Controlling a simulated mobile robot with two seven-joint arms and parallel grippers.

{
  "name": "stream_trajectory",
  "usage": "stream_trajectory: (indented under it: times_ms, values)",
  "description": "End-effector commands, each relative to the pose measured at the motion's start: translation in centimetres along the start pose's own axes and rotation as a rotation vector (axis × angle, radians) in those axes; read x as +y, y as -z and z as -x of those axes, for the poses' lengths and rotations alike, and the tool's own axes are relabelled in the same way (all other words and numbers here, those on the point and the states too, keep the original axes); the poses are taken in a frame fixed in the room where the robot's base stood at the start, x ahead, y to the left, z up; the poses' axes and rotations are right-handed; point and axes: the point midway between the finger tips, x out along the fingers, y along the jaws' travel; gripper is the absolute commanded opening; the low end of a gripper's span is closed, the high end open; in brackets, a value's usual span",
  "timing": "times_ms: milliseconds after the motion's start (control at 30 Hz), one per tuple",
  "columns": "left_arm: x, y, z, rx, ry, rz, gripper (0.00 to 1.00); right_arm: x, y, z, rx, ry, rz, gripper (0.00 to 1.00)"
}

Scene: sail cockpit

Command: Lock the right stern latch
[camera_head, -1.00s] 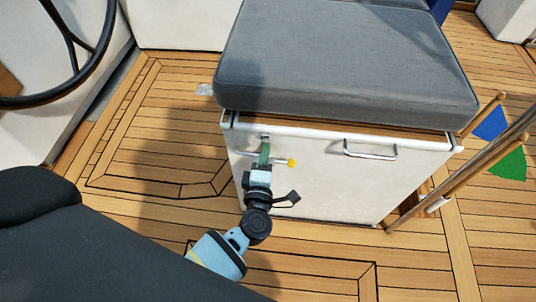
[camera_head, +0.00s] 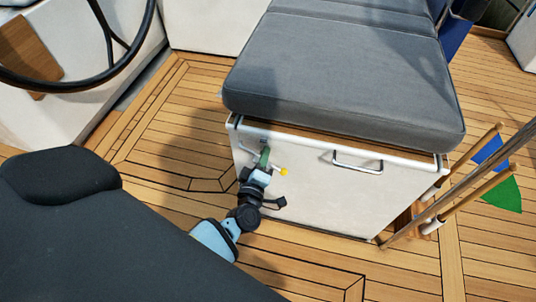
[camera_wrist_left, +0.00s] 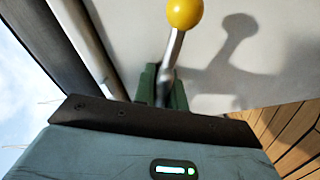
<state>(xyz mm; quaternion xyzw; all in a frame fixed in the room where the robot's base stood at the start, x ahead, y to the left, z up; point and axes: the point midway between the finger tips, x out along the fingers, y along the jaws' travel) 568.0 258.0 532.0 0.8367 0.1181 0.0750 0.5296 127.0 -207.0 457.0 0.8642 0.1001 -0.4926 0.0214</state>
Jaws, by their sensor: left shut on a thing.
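The latch is a metal lever with a yellow ball knob (camera_head: 283,171) on the front face of the white seat locker (camera_head: 330,195), near its upper left corner. In the left wrist view the yellow knob (camera_wrist_left: 185,12) sits at the end of the metal lever (camera_wrist_left: 173,52), which runs down between green fingers. My left gripper (camera_head: 264,157) is shut on the lever, with the knob sticking out to the right. The fingers hide the lever's base and pivot. My right gripper is not in view.
A metal handle (camera_head: 357,162) is right of the latch. A grey cushion (camera_head: 340,85) tops the locker. Wooden poles with blue and green flags (camera_head: 502,193) stand at the right. A black steering wheel (camera_head: 108,50) is upper left. The teak floor (camera_head: 170,150) left of the locker is clear.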

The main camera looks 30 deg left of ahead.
Motion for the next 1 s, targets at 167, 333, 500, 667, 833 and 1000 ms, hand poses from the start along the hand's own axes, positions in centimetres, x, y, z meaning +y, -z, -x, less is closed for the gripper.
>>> stream_trajectory:
  times_ms: [167,333,500,667,833,1000]
  values:
    - [0.1,0.4,-0.1,-0.001,0.002,-0.150,0.00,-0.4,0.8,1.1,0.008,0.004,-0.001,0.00]
    - [0.1,0.3,-0.1,-0.002,0.001,-0.313,0.00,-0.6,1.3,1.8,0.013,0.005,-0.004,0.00]
    - [0.0,0.3,-0.1,-0.003,0.002,-0.475,0.00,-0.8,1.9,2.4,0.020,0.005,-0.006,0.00]
    - [-0.1,0.3,-0.1,-0.003,0.002,-0.626,0.00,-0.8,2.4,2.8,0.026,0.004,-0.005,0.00]
    - [-0.1,0.3,-0.1,-0.003,0.001,-0.782,0.00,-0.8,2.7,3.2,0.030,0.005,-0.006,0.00]
    - [-0.1,0.3,-0.1,-0.003,0.000,-0.919,0.00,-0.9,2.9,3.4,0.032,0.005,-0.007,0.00]
